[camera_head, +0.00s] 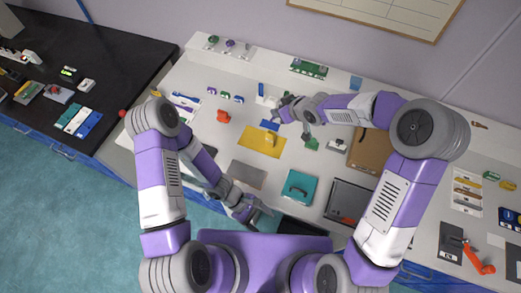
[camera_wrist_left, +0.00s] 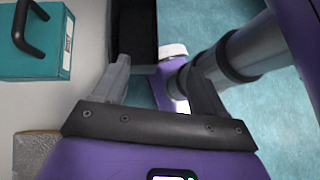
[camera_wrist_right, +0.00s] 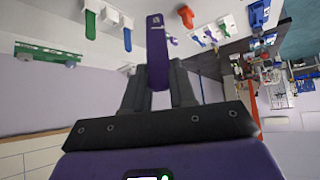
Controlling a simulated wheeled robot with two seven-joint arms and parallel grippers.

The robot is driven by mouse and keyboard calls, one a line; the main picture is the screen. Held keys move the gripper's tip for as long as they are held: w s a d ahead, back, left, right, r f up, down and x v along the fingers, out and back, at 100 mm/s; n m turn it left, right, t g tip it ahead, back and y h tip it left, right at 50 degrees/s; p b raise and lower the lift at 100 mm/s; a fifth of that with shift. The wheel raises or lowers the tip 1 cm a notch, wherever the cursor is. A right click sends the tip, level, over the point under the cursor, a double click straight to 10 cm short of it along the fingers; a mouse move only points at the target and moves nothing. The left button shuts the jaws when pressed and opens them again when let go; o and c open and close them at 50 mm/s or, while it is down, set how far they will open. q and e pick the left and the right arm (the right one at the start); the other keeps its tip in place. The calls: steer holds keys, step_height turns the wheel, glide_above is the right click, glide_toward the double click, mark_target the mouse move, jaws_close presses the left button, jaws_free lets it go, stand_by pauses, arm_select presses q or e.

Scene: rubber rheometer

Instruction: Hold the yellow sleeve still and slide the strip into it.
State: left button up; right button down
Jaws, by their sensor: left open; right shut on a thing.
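A flat yellow piece (camera_head: 250,144) lies on the white table in the head view. It has a small dark mark on it, and I cannot tell whether it is the sleeve or a mat. My right gripper (camera_head: 279,112) is behind it, near its far edge. In the right wrist view my right gripper (camera_wrist_right: 158,88) is shut on a long, narrow purple strip (camera_wrist_right: 157,45) that sticks out past the fingertips. My left gripper (camera_head: 262,208) is low, over the table's front edge. In the left wrist view my left gripper (camera_wrist_left: 160,80) is open and empty.
A grey mat (camera_head: 246,174) lies in front of the yellow piece. A teal case (camera_head: 296,188) with a dark handle is right of it. A brown board (camera_head: 368,150) lies to the right.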

arm_select(q)
steer(key=w+d+r+n+t+h, duration=0.2)
steer(key=w+d+n+t+h, duration=0.1)
steer(key=w+d+n, duration=0.25)
steer(key=n+t+y, duration=0.6)
steer(key=n+t, duration=0.7)
steer(key=t, duration=0.1)
glide_toward(270, 138)
steer(key=w, duration=0.1)
steer(key=shift+n, duration=0.25)
steer(key=x, duration=0.8)
steer(key=f+x, duration=0.1)
steer(key=x, duration=0.3)
steer(key=shift+d+f, duration=0.1)
steer(key=shift+d, duration=0.05)
